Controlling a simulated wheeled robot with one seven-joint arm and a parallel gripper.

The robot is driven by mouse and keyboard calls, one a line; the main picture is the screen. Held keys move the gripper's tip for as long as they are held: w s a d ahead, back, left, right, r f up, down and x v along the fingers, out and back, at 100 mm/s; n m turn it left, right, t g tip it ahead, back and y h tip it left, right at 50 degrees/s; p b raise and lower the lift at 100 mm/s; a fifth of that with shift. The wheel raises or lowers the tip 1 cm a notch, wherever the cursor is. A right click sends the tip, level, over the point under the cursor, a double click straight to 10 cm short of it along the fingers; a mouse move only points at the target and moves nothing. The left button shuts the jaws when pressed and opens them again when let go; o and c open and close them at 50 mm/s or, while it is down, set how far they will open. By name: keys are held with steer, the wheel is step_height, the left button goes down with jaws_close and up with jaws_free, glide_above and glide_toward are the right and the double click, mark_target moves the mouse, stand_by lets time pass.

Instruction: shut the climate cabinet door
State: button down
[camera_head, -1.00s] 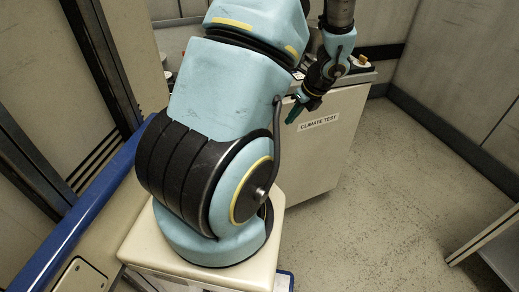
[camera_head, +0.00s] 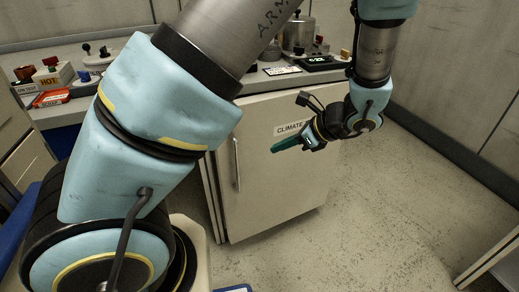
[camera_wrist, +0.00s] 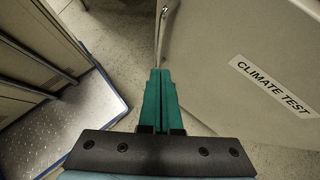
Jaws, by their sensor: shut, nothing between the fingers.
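The climate cabinet door (camera_head: 275,185) is a pale panel below the bench with a "CLIMATE TEST" label (camera_wrist: 272,86). Its vertical bar handle (camera_head: 236,165) is near the door's left edge, and the handle also shows in the wrist view (camera_wrist: 161,28) beyond my fingertips. My gripper (camera_head: 287,145) has green fingers that are shut and empty. In the head view it overlaps the upper part of the door and covers part of the label. Contact with the door cannot be made out. A narrow strip shows along the door's left side; I cannot tell how far the door stands open.
The bench above holds a metal pot (camera_head: 297,35), a dark display (camera_head: 316,62), a red box (camera_head: 50,98) and a box marked "HOT" (camera_head: 52,77). Drawers (camera_head: 25,150) stand at the left. The speckled floor (camera_head: 385,210) to the right is clear. A pale panel edge (camera_head: 490,255) is at lower right.

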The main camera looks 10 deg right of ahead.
steer(key=w+a+r+x, duration=0.1)
steer(key=r+x, duration=0.1)
steer(key=x, duration=1)
steer(key=shift+a, duration=0.15)
